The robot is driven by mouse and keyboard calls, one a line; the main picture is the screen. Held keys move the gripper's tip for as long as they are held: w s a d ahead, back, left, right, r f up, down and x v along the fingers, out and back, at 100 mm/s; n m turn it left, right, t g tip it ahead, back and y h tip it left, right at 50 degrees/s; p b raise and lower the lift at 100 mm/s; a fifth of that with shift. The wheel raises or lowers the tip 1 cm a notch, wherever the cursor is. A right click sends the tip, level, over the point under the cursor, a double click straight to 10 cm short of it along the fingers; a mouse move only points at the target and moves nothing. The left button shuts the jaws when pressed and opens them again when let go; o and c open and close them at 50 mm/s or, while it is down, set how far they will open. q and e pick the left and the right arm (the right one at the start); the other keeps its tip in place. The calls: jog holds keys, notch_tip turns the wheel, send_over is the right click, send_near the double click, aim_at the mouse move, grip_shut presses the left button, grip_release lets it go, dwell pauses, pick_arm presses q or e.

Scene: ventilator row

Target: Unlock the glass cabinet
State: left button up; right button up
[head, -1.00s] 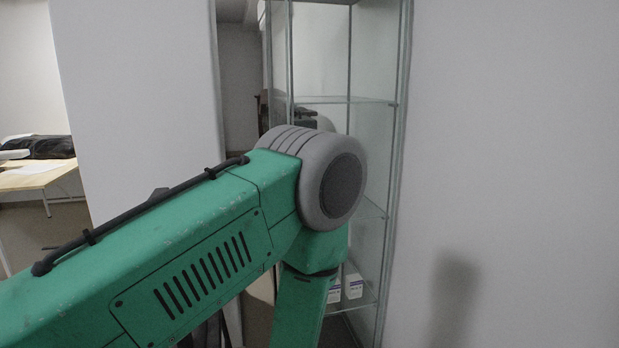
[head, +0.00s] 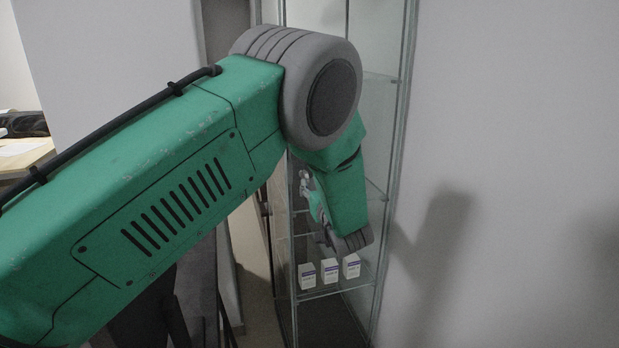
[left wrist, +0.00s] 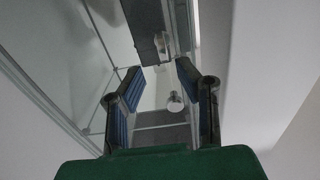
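The glass cabinet (head: 398,120) stands upright ahead of me, tall and narrow, with clear shelves; my left arm covers much of it. My left gripper is mostly hidden behind my arm in the head view. In the left wrist view the left gripper (left wrist: 160,72) is open, its two blue-padded fingers apart with nothing held. A small round metallic knob (left wrist: 175,102) shows between the fingers, apart from both; I cannot tell for sure whether it is the lock. My right gripper is not in view.
Three small white boxes (head: 330,271) stand on a lower shelf of the cabinet. A plain wall (head: 520,150) is at the right, with my arm's shadow on it. A table (head: 25,155) with a dark item is at the far left.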

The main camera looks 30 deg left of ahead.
aim_at(307, 177)
pick_arm(q)
jog(key=x, duration=0.5)
jog(key=shift+a+f, duration=0.15)
jog(key=shift+a, duration=0.3)
jog(key=shift+d, duration=0.4)
jog(key=c, duration=0.6)
jog(key=shift+s+a, duration=0.15)
jog(key=shift+a, duration=0.05)
grip_shut()
